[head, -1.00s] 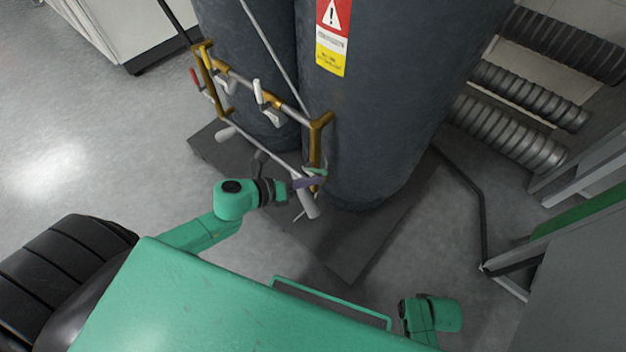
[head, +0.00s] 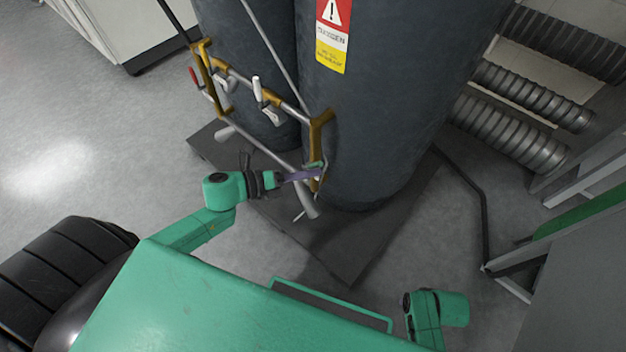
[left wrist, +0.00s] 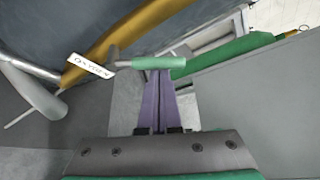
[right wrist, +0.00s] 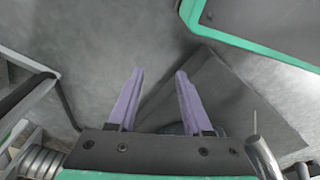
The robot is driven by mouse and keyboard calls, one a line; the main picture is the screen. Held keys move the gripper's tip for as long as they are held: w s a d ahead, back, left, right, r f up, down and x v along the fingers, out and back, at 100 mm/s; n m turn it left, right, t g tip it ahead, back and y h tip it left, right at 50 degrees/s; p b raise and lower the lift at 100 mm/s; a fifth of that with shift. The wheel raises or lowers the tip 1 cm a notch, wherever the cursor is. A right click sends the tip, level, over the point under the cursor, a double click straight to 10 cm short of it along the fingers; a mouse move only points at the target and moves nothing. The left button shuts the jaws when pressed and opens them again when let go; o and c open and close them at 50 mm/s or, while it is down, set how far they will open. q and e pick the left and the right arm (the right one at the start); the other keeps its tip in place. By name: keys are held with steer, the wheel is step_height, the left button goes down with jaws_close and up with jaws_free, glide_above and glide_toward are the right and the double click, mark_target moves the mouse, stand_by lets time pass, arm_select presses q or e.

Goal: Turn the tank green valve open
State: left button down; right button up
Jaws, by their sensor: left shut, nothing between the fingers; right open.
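The green valve handle (left wrist: 158,63) is a short bar on a thin stem by the yellow pipe (left wrist: 135,30) in the left wrist view. It shows small in the head view (head: 315,166), low on the right yellow pipe of the dark tank (head: 385,100). My left gripper (left wrist: 160,72) is shut, with its purple fingertips at the handle and nothing between them. Contact cannot be told for certain. In the head view its fingers (head: 318,173) reach the pipe from the left. My right gripper (right wrist: 160,72) is open and empty above the floor.
A white OXYGEN tag (left wrist: 91,66) hangs beside the handle. Another dark tank (head: 240,70) stands at left. Ribbed hoses (head: 520,130) and a grey cabinet (head: 580,285) are at right. Open floor (head: 100,120) lies left.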

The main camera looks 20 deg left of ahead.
arm_select(q)
steer(key=n+h, duration=0.1)
steer(key=a+n+b, duration=0.1)
steer(key=shift+w+a+r+n+h, duration=0.2)
steer(key=shift+w+r+n+h, duration=0.1)
steer(key=shift+r+h, duration=0.1)
steer(key=shift+w+a+r+n+t+h+b, duration=0.15)
steer(key=shift+a+n+t+h+b, duration=0.2)
steer(key=shift+n, duration=0.25)
steer(key=shift+w+a+r+n+t+h+b, duration=0.1)
steer(key=shift+a+n+t+h+b, duration=0.2)
steer(key=shift+n, duration=0.3)
arm_select(e)
steer(key=shift+w+a+r, duration=0.25)
steer(key=shift+w+r, duration=0.05)
steer(key=shift+r, duration=0.55)
steer(key=shift+w+a+r, duration=0.2)
steer(key=shift+w+r, duration=0.05)
steer(key=shift+r, duration=0.6)
steer(key=shift+w+a+r, duration=0.25)
steer(key=shift+w+r, duration=0.05)
steer(key=shift+r, duration=0.65)
arm_select(q)
steer(key=shift+d, duration=0.15)
